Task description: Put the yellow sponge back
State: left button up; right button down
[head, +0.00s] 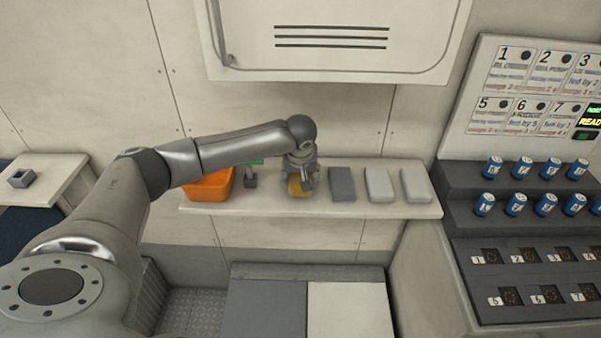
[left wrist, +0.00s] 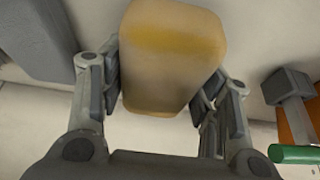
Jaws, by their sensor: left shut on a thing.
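The yellow sponge (head: 295,187) is at the shelf, in line with a row of blocks. In the left wrist view the sponge (left wrist: 172,60) fills the upper middle, its top yellow and its side paler. My left gripper (head: 301,184) is shut on it, with finger pads on both sides (left wrist: 160,88). The gripper hides part of the sponge in the head view. I cannot tell whether the sponge touches the shelf (head: 330,209). My right gripper is not in view.
A dark grey block (head: 342,184) and two pale blocks (head: 379,184) (head: 415,184) stand right of the sponge. A grey post-like object (head: 250,178), a green item (head: 257,162) and an orange bin (head: 210,187) are left. A stepped rack (head: 460,225) with blue cans stands far right.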

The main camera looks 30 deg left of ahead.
pick_arm(q)
jog(key=shift+f, duration=0.3)
jog(key=shift+f, duration=0.2)
jog(key=o, duration=1)
jog(key=shift+r, duration=0.1)
